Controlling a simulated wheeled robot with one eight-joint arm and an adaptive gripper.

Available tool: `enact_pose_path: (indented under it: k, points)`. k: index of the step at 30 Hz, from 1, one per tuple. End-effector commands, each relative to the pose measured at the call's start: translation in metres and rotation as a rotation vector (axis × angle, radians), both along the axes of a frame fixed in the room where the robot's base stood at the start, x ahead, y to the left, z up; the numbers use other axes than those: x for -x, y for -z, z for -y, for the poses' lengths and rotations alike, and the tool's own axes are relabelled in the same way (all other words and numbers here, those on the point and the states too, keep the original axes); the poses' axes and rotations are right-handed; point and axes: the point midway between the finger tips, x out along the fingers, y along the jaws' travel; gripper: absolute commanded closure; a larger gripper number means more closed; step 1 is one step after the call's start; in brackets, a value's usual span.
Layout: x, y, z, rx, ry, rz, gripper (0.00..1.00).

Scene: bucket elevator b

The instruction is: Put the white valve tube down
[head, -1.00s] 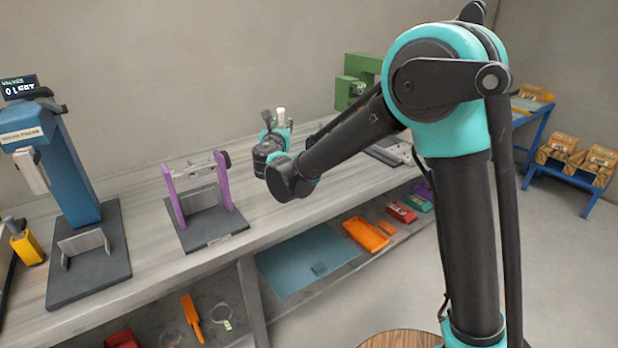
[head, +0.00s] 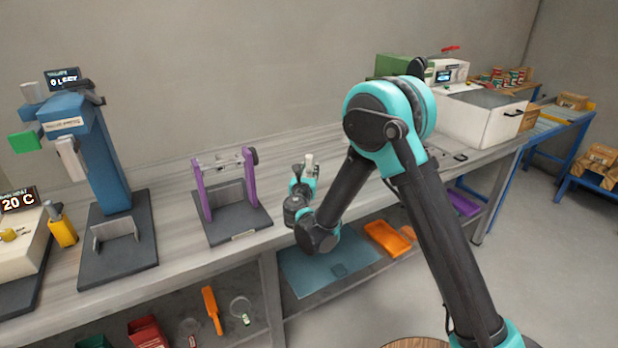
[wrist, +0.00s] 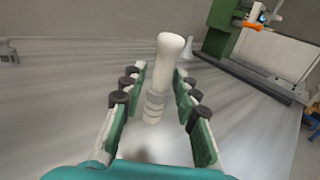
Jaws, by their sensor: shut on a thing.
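The white valve tube (wrist: 166,65) stands roughly upright between the fingers of my gripper (wrist: 158,98) in the wrist view. My gripper is shut on its ringed lower part, and its smooth rounded upper end sticks out above the fingers. In the head view the white tube (head: 309,160) shows as a small pale tip above my gripper (head: 304,172), over the grey bench (head: 272,182), right of the purple-framed stand. I cannot tell whether the tube's lower end touches the bench.
The purple-framed stand (head: 226,192) is left of my gripper, with a blue press (head: 92,155) farther left. A green machine (wrist: 225,25) and a white box machine (head: 478,112) stand to the right. An orange tray (head: 386,238) lies on the lower shelf.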

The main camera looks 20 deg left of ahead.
Motion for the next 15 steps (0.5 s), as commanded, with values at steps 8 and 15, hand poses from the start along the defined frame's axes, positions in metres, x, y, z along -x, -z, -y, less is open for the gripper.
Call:
enact_pose_path:
  k: [8, 15]
  points:
    - [0.000, 0.032, 0.000, 0.000, 0.000, 0.000, 1.00]
    - [0.000, 0.034, 0.000, 0.000, 0.000, 0.000, 1.00]
